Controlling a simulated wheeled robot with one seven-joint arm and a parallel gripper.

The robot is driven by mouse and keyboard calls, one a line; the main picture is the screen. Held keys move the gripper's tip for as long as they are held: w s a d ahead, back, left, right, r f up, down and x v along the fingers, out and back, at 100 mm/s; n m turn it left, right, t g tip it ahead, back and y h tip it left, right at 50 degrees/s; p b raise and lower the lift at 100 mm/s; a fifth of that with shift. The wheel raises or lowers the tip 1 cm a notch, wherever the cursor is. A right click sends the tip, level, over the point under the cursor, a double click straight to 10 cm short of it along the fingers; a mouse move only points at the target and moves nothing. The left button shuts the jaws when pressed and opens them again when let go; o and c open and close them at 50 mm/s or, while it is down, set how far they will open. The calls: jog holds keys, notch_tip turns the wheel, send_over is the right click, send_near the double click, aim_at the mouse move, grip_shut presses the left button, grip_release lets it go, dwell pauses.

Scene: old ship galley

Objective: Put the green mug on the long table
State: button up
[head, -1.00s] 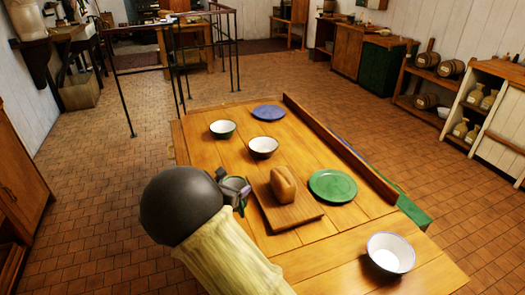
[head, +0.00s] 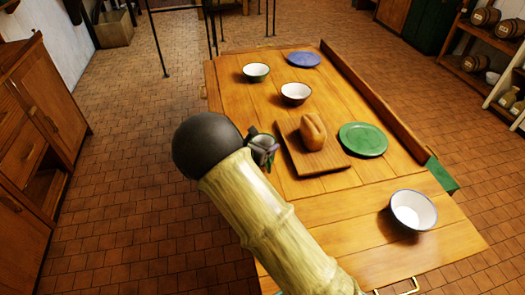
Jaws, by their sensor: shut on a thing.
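The long table (head: 355,212) is wooden and runs from the front right toward the back of the head view. My gripper (head: 262,152) is at the table's left side, left of the bread board, partly hidden by my own arm. It is shut on the green mug (head: 263,138), of which only a bit of green side and a pale inside show. The mug seems to be over the table's left edge. I cannot tell whether it touches the tabletop.
A loaf (head: 313,132) lies on a cutting board (head: 333,160). A green plate (head: 363,139), a blue plate (head: 304,59) and bowls (head: 296,93), (head: 256,72), (head: 413,210) also stand on the table. A raised ledge (head: 378,96) lines its right side. Bare wood lies between board and front bowl.

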jog(key=shift+f, duration=1.85)
jog(key=shift+f, duration=0.1)
jog(key=o, duration=1.1)
jog(key=v, duration=1.2)
